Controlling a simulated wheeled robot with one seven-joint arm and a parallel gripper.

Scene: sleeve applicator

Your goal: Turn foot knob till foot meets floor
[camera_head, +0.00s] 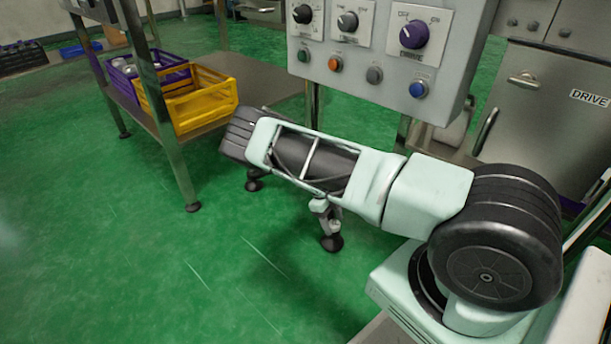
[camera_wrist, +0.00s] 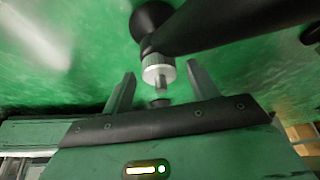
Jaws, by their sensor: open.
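In the wrist view, a silver ridged knob (camera_wrist: 158,73) sits on a dark stem, with a round black foot (camera_wrist: 150,18) beyond it against the green floor. My gripper (camera_wrist: 161,70) is open, with one finger on each side of the knob and visible gaps between. In the head view, a black foot (camera_head: 332,243) with a grey stem shows below my arm; I cannot tell for certain that it is the same foot. My gripper is not clearly seen there. Whether the foot touches the floor cannot be told.
A dark bar (camera_wrist: 235,22) runs beside the knob to the upper right. The control panel (camera_head: 380,45) with knobs and buttons stands behind my arm. A steel table (camera_head: 262,76) at left holds a yellow crate (camera_head: 207,102) and a purple crate (camera_head: 172,76). Floor at lower left is clear.

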